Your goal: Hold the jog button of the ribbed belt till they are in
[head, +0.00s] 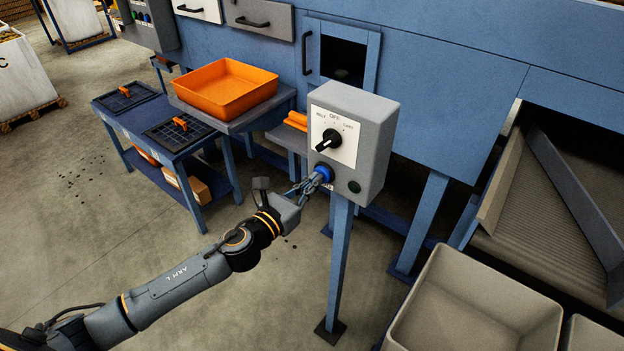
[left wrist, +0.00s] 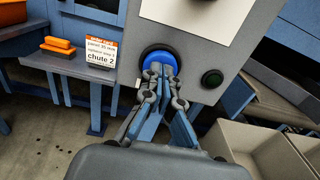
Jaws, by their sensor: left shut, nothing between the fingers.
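A grey control box (head: 350,140) stands on a blue post, with a black rotary knob (head: 328,141) on a white plate. Below the knob is a blue button (head: 324,172), which also shows in the left wrist view (left wrist: 160,60). My left gripper (head: 314,181) is shut and empty. Its fingertips are at the face of the blue button and seem to touch it; how far the button is pressed I cannot tell. The ribbed belt (head: 550,232) lies at the right between raised side walls, with no potatoes visible on it. My right gripper is not in view.
A dark green button (head: 354,187) sits beside the blue one. Beige bins (head: 470,312) stand at the lower right by the belt. An orange tray (head: 228,88) and a blue table (head: 150,125) stand behind my left arm. A chute 2 sign (left wrist: 101,53) shows in the wrist view.

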